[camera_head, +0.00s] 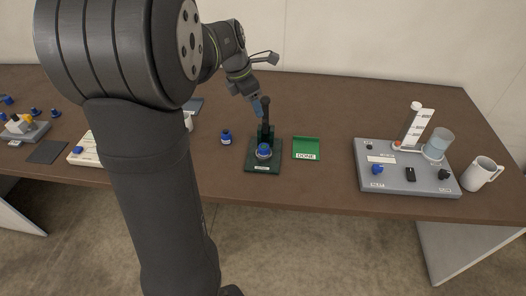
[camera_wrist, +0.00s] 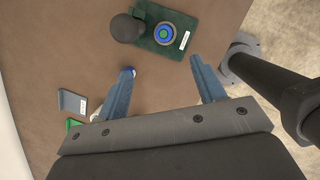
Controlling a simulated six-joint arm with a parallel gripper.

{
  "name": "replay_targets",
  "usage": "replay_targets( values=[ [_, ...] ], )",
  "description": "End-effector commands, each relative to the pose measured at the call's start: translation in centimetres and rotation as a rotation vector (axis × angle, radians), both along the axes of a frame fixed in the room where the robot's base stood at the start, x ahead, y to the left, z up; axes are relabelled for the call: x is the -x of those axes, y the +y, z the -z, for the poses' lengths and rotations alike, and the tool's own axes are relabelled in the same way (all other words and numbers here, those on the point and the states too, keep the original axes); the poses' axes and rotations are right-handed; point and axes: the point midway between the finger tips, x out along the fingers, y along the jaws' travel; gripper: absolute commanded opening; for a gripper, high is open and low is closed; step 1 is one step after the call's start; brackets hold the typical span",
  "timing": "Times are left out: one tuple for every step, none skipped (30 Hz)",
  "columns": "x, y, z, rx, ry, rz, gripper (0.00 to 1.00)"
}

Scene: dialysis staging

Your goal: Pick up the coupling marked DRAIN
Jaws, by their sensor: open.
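A blue coupling (camera_head: 264,151) sits on a dark green stand (camera_head: 250,166) with a black post behind it. I cannot read DRAIN on either one. My gripper (camera_head: 260,107) is open, its blue fingers (camera_wrist: 162,64) spread with only bare table between them. In the head view it is above the table, near the post.
A green tray labelled DONE (camera_head: 306,148) lies right of the stand. Farther right are a grey device (camera_head: 405,182) with a clear cylinder and a white mug (camera_head: 482,174). Several blue-capped parts and a rack (camera_head: 30,132) are at far left. My arm hides part of the left table.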

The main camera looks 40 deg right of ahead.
Motion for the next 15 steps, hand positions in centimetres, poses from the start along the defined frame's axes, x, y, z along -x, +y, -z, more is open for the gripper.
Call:
replay_targets(
  values=[
    [0.1, 1.0, 1.2, 0.025, 0.016, -0.078, 0.63],
    [0.2, 1.5, 1.9, 0.040, 0.022, -0.122, 0.63],
    [0.2, 1.9, 2.5, 0.059, 0.030, -0.175, 0.63],
    [0.3, 2.3, 3.0, 0.070, 0.034, -0.209, 0.63],
    [0.3, 2.6, 3.3, 0.079, 0.039, -0.238, 0.63],
    [0.3, 2.9, 3.7, 0.090, 0.043, -0.270, 0.63],
    [0.3, 3.1, 4.0, 0.094, 0.045, -0.287, 0.63],
    [0.3, 3.1, 4.2, 0.098, 0.047, -0.299, 0.63],
    [0.3, 3.1, 4.5, 0.102, 0.049, -0.311, 0.63],
    [0.3, 3.1, 4.8, 0.104, 0.050, -0.315, 0.63],
    [0.3, 2.9, 5.2, 0.104, 0.051, -0.317, 0.63],
    [0.3, 2.7, 5.8, 0.104, 0.052, -0.317, 0.63],
    [0.3, 2.5, 6.3, 0.101, 0.052, -0.316, 0.63],
    [0.3, 2.3, 6.9, 0.101, 0.052, -0.315, 0.63],
    [0.3, 1.9, 7.7, 0.101, 0.051, -0.313, 0.63]
  ],
)
